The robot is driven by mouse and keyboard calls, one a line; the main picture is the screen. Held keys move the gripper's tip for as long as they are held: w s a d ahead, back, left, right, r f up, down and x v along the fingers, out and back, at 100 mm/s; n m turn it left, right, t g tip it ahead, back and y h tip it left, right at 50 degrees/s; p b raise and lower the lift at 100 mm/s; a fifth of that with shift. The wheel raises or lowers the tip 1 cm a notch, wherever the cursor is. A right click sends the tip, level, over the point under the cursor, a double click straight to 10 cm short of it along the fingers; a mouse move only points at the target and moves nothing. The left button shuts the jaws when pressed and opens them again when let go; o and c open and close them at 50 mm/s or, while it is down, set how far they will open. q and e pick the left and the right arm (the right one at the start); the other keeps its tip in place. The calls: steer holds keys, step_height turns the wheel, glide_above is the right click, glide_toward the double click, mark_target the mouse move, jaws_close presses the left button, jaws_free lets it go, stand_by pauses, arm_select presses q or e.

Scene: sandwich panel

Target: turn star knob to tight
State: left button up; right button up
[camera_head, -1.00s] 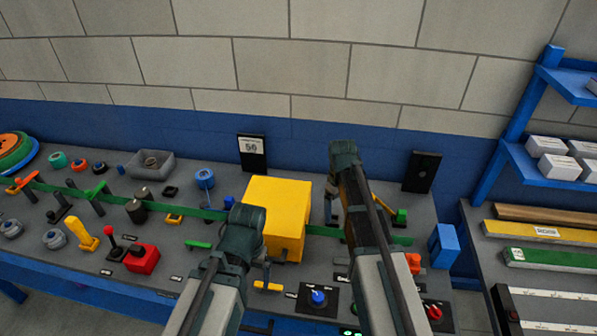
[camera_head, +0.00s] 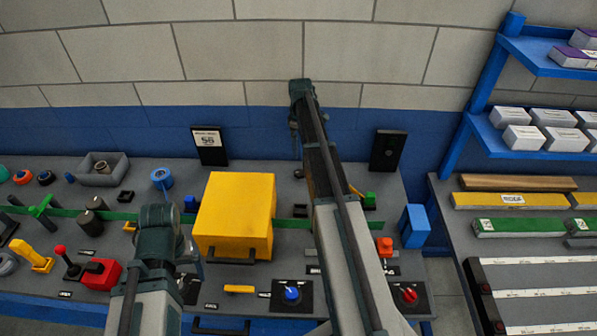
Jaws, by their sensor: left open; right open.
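I cannot tell for certain which part is the star knob. A blue knob (camera_head: 292,293) sits on a black plate at the front of the bench, and a red knob (camera_head: 409,295) sits on another plate to its right. My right gripper (camera_head: 296,138) is open and raised near the blue wall band, well behind both knobs and touching neither. My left gripper (camera_head: 186,257) is open, left of the yellow box, mostly hidden by its own wrist. Knob labels are too small to read.
A large yellow box (camera_head: 234,222) stands between my arms. A blue block (camera_head: 414,226) and an orange part (camera_head: 385,246) stand at right. A red block (camera_head: 101,274) and yellow lever (camera_head: 33,257) are at left. A blue shelf rack (camera_head: 480,95) rises at right.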

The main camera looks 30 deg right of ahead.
mark_target(300, 172)
arm_select(q)
step_height(300, 172, down, 13)
steer(key=b, duration=1.2)
steer(key=shift+r, duration=0.15)
arm_select(e)
step_height(300, 172, down, 13)
steer(key=shift+r, duration=0.15)
steer(key=shift+r, duration=0.1)
steer(key=c, duration=1.4)
